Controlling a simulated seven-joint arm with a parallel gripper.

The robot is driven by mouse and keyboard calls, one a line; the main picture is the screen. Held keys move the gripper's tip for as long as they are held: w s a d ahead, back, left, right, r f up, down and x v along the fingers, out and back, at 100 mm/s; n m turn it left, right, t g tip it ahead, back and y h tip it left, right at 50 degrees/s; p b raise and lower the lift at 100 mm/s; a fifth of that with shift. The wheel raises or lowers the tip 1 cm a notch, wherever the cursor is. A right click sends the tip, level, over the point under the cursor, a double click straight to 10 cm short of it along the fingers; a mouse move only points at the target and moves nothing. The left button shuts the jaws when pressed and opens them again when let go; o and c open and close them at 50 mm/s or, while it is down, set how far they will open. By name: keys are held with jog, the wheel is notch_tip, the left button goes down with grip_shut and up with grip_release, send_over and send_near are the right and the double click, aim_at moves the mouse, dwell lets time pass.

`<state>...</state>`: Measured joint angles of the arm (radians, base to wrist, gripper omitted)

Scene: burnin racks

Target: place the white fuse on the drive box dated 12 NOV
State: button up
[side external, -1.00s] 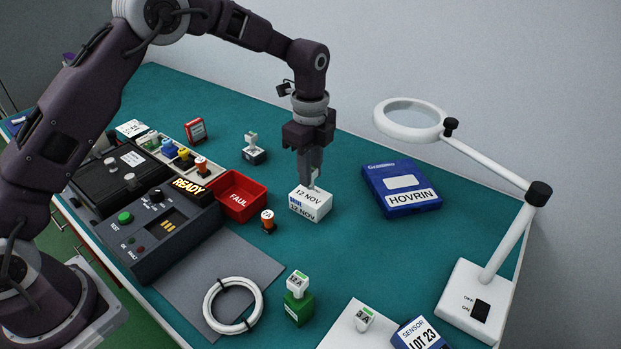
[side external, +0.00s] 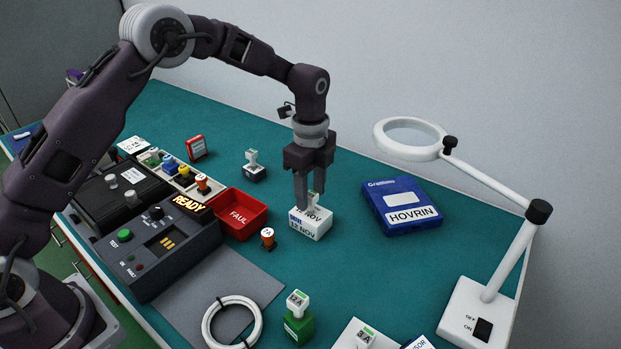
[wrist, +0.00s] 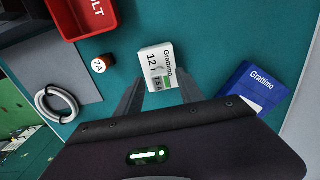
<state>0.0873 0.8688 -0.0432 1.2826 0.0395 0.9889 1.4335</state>
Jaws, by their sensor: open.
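The white drive box (side external: 311,226) marked 12 NOV lies on the green mat below my gripper; it also shows in the wrist view (wrist: 152,58). The white fuse (wrist: 161,87), with a green-striped label, appears to stand on the box's top at the end between my fingers. In the side view the fuse (side external: 317,201) is partly hidden by a finger. My gripper (side external: 312,200) is open, pointing down, with its fingers on either side of the fuse. Whether a finger touches the fuse, I cannot tell.
A blue HOVRIN drive (side external: 401,206) lies to the right. A red tray (side external: 238,214) and an orange fuse (side external: 268,237) are close on the left. A green fuse block (side external: 298,322) stands in front. The magnifier lamp (side external: 513,245) rises at the right.

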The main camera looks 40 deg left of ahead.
aim_at(311, 194)
jog(key=s+a+r+n+t, duration=0.1)
jog(key=s+r+n, duration=0.3)
jog(key=r, duration=1.4)
jog(key=s+a+r+n+t, duration=0.1)
jog(key=s+r+n, duration=0.15)
jog(key=s, duration=0.35)
jog(key=s+a+r+n+t, duration=0.1)
jog(key=s+a+r+n, duration=0.15)
jog(key=s, duration=0.35)
jog(key=s+f+n+t, duration=0.2)
jog(key=s+f+n, duration=0.2)
jog(key=s+n, duration=0.5)
jog(key=s+a, duration=0.1)
jog(key=s, duration=0.7)
jog(key=shift+s+t, duration=0.3)
jog(key=shift+s, duration=0.1)
